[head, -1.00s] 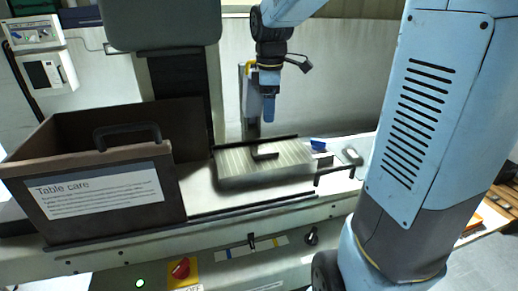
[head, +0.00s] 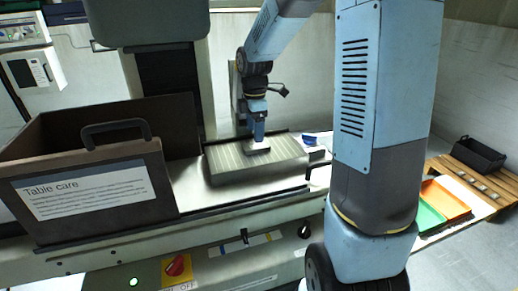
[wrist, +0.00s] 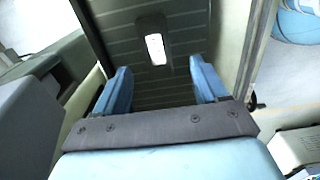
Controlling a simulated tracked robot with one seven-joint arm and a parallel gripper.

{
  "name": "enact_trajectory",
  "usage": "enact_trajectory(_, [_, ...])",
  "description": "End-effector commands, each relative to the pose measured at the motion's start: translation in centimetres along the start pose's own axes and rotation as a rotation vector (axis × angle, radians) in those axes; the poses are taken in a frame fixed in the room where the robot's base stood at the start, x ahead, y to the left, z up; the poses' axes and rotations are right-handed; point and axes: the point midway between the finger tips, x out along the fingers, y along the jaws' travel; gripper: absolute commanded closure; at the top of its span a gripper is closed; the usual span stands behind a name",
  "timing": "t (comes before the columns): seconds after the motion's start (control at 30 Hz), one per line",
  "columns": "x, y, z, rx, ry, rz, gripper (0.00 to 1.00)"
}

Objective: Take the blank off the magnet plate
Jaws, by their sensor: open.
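The magnet plate (head: 230,168) is a grey ribbed block on the machine table; its ribbed top fills the middle of the wrist view (wrist: 120,40). The blank (head: 258,151) is a small flat piece on the plate, and looks dark with a bright slot-like patch in the wrist view (wrist: 154,22). My gripper (head: 259,137) points down just above the blank. In the wrist view its two blue fingers (wrist: 160,66) are apart, one to each side of the blank's line, with nothing between them that I can see held. Whether the fingertips touch the plate is unclear.
A brown open box (head: 85,185) labelled "Table care" stands left of the plate. A small blue item (head: 310,139) lies behind the plate's right end. Green (head: 428,218) and orange (head: 445,199) trays and a black bin (head: 480,154) are at the right.

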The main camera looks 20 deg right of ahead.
Motion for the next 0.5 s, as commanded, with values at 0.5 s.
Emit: enact_trajectory(0.5, [5.0,0.5,0.6,0.002,0.0,-0.001,0.28])
